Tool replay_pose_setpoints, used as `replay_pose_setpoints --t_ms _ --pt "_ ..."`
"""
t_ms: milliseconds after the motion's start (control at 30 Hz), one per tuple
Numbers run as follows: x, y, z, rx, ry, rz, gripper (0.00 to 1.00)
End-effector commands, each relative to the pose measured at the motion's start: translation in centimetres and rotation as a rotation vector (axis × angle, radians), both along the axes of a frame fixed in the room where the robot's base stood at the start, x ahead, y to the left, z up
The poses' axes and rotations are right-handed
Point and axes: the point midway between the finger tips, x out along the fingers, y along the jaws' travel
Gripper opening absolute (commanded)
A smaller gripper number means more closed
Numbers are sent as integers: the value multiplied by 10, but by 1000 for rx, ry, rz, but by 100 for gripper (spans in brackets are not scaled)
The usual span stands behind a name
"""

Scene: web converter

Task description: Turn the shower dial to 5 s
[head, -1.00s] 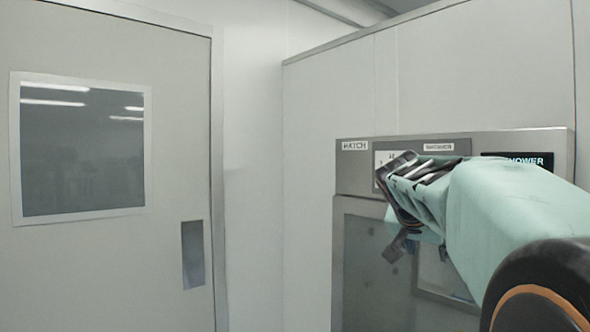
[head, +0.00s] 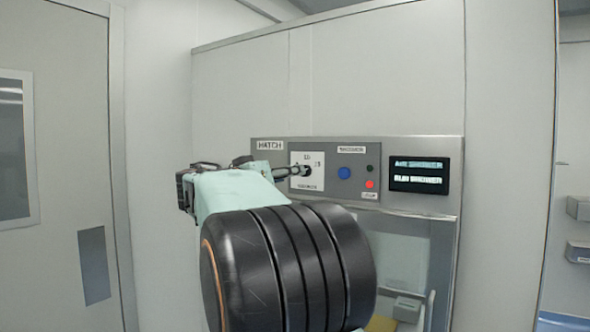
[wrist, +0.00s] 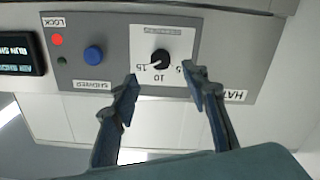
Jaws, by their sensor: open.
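The shower dial (wrist: 160,58) is a black round knob on a white plate (wrist: 178,46) of the grey panel. In the upside-down wrist view its white pointer leans toward the mark that reads 15. The marks 10 and 5 show beside it. My gripper (wrist: 160,80) is open, with one finger to each side of the dial's area and nothing between them. Its tips seem a little short of the knob; contact cannot be told. In the head view my gripper (head: 290,171) reaches the white plate from the left and partly hides the dial (head: 306,170).
A blue button (head: 344,173), a red light (head: 369,184) and a dark display (head: 419,175) with blurred text lie right of the dial. The HATCH label (head: 270,145) is to its left. A glass hatch sits below. A door (head: 55,200) stands at the far left.

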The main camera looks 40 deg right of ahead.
Motion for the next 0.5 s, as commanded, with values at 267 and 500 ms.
replay_pose_setpoints --t_ms 267,500 --pt "20 -49 3 2 2 -2 42" --pt "28 -67 1 1 0 1 42"
